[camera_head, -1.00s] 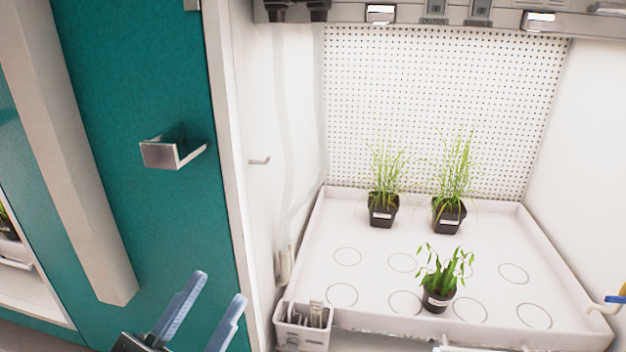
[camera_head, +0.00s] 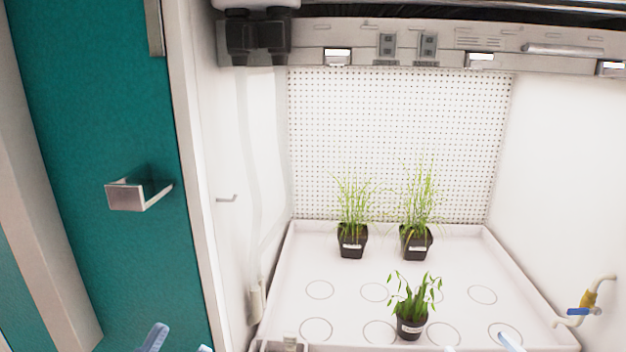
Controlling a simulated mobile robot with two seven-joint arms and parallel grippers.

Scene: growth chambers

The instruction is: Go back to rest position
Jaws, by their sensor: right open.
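My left gripper (camera_head: 179,344) shows only as two blue fingertips at the bottom edge, in front of the teal door. The tips are apart with nothing visible between them. My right gripper (camera_head: 480,345) shows only as fingertips at the bottom edge, in front of the white tray (camera_head: 548,322). Its tips are apart and look empty. The rest of both grippers is below the frame. In the tray, two grassy potted plants (camera_head: 352,240) (camera_head: 416,240) stand upright at the back, and a leafy potted plant (camera_head: 411,322) stands upright nearer the front.
The teal door (camera_head: 90,100) with a metal handle (camera_head: 127,196) is at the left. A small holder (camera_head: 275,346) is at the tray's front left. A tap with a blue lever (camera_head: 578,311) is on the right wall. Several marked circles on the tray are empty.

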